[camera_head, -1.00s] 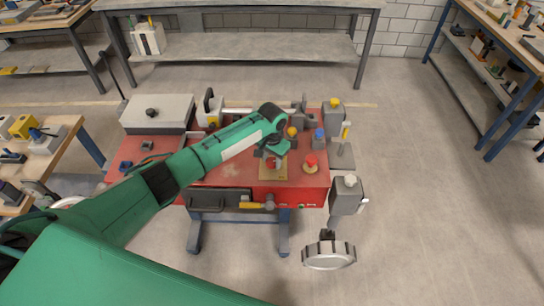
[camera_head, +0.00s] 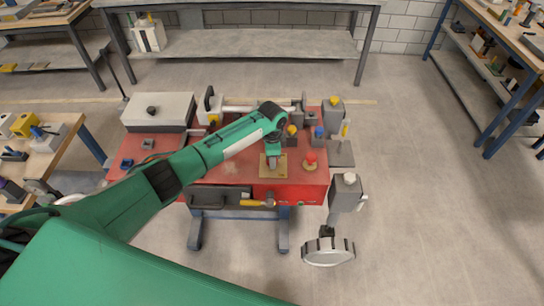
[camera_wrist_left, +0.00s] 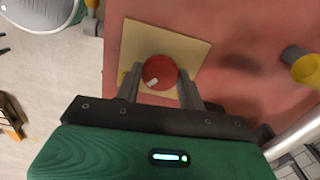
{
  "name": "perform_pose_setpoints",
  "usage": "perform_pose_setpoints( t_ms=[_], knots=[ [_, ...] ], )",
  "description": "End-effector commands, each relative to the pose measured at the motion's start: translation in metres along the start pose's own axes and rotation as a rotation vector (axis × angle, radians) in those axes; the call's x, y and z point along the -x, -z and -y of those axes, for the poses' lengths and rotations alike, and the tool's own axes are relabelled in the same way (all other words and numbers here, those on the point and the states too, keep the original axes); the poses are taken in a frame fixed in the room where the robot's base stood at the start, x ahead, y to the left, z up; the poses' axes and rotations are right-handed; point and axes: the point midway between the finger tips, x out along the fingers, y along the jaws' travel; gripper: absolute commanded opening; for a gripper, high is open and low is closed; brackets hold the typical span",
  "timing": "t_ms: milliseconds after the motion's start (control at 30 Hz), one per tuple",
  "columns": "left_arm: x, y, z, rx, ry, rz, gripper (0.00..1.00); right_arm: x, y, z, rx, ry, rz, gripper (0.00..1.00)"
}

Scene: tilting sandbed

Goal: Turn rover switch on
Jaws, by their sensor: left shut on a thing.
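The rover switch is a round red knob (camera_wrist_left: 158,71) with a short white mark, on a square yellow plate (camera_wrist_left: 190,47) on the red rover deck (camera_wrist_left: 245,45). In the head view the plate (camera_head: 264,172) lies near the deck's front edge, and my gripper hides the knob. My left gripper (camera_head: 272,163) points down over the plate. In the wrist view its two fingers (camera_wrist_left: 160,82) stand on either side of the knob, shut on it. My right gripper is not in view.
Another red knob (camera_head: 310,156) stands right of the plate. Yellow and blue capped parts (camera_head: 318,132) are behind it. A grey lidded box (camera_head: 157,110) sits at the deck's back left. A wheel (camera_head: 328,252) hangs off the front right.

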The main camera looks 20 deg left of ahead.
Motion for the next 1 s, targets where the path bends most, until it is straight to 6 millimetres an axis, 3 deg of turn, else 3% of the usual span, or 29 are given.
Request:
perform_pose_setpoints(
  t_ms=[300, 800, 833, 933, 1000],
  knots=[
    [0.0007, 0.0005, 0.0005, -0.103, 0.001, -0.002, 0.17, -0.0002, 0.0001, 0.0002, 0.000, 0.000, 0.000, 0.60],
    [0.0009, 0.0004, 0.0005, -0.120, 0.002, -0.001, 0.17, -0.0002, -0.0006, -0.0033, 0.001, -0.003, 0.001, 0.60],
    [0.0009, 0.0004, 0.0005, -0.119, 0.002, -0.001, 0.43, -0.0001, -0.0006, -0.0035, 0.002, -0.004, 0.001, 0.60],
    [0.0008, 0.0004, 0.0005, -0.119, 0.001, -0.001, 0.61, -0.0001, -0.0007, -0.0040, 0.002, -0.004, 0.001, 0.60],
    [0.0007, 0.0003, 0.0004, -0.119, 0.001, -0.001, 0.61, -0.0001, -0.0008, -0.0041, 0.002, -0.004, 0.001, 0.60]
  ],
)
